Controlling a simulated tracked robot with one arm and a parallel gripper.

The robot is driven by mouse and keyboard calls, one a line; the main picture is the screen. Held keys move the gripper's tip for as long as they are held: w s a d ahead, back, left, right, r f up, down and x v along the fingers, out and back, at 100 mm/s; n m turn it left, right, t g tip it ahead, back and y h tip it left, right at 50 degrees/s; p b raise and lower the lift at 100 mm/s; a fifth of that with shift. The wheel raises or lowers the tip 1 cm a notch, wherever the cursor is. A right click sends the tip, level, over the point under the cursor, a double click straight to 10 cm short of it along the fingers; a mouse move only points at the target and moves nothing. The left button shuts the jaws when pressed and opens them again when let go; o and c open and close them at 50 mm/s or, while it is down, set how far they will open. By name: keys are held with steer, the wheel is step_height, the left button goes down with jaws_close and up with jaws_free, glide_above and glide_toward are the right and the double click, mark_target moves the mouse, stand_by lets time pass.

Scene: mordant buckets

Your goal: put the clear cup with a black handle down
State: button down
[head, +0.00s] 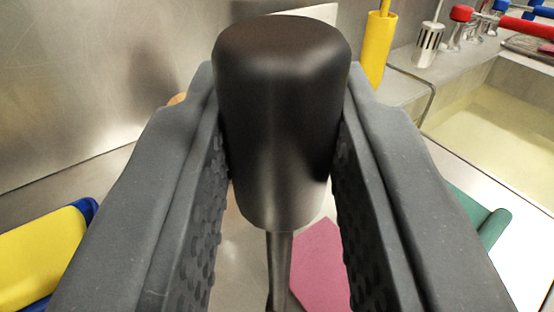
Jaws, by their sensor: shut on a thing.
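My gripper (282,95) has its two grey, studded fingers shut on a thick black handle (280,90). The handle runs down between the fingers to a grey metallic-looking end and a thin metal rod (280,265). The rod leaves the picture at the bottom edge. No clear cup body shows in this view, so I cannot tell whether the held thing touches the surface below.
A steel surface (245,280) lies below, with a pink piece (318,262) on it. A yellow and blue thing (45,255) lies left, a green thing (490,235) right. A yellow cylinder (376,50), perforated metal holder (428,45) and water-filled sink (500,120) are behind right.

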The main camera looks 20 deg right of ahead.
steer(key=c, duration=1.2)
jaws_free()
steer(key=shift+c, duration=0.2)
steer(key=shift+r, duration=0.1)
steer(key=v, duration=1.2)
steer(key=shift+r, duration=0.1)
